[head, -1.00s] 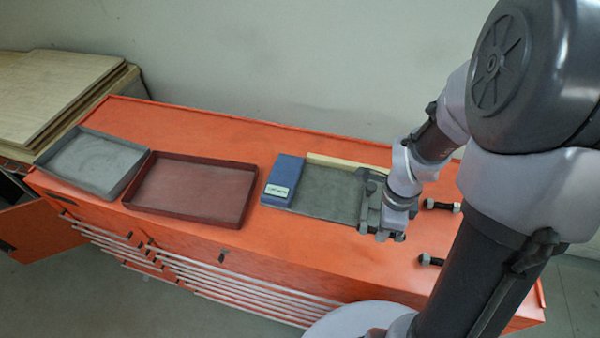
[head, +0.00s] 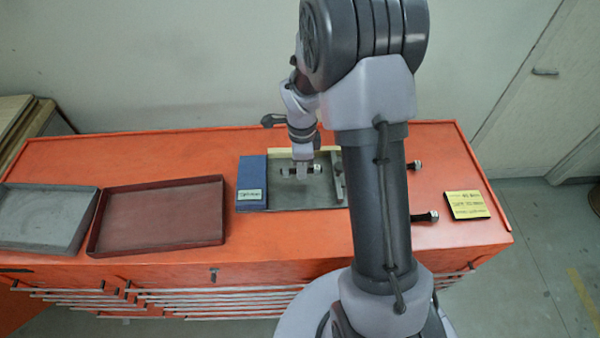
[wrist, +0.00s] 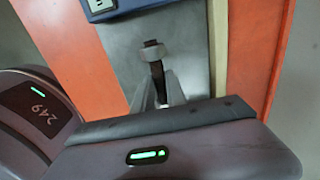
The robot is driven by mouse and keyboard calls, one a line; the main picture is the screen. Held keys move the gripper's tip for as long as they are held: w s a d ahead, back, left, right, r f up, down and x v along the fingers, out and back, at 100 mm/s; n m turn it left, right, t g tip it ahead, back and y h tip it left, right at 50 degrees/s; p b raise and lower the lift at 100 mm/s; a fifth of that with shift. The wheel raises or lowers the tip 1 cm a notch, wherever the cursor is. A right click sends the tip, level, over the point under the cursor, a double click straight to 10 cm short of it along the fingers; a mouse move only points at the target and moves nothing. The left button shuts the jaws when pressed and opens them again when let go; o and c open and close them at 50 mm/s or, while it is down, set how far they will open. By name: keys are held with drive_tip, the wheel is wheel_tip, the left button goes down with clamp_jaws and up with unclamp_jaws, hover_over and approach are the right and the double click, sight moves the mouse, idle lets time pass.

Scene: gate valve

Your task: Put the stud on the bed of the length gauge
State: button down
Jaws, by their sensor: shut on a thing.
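My gripper (head: 303,176) is shut on a dark stud (head: 287,171) with a nut at its end. The stud lies across the jaws, left to right, over the grey bed (head: 270,196) of the length gauge. The gauge has a blue block (head: 252,183) at its left, a pale strip along the back and a slider (head: 338,182) at its right. In the wrist view the stud (wrist: 153,60) sticks out from the fingers over the bed (wrist: 122,45), towards the blue block (wrist: 112,8). I cannot tell whether the stud touches the bed.
Two more studs lie on the orange cabinet top to the right, one at the back (head: 415,165) and one nearer (head: 428,216), partly behind my arm. A yellow sign (head: 467,205) lies beyond them. A red tray (head: 160,213) and a grey tray (head: 42,218) stand at left.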

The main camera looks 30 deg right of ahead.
sight(300, 181)
drive_tip(key=shift+w+a+f, duration=0.1)
drive_tip(key=shift+w+f, duration=0.1)
drive_tip(key=shift+f, duration=0.05)
wheel_tip(300, 181, down, 3)
drive_tip(key=shift+s+r+b, duration=0.1)
drive_tip(key=shift+b, duration=0.25)
drive_tip(key=shift+f, duration=0.25)
drive_tip(key=c, duration=1.3)
unclamp_jaws()
drive_tip(key=shift+c, duration=0.2)
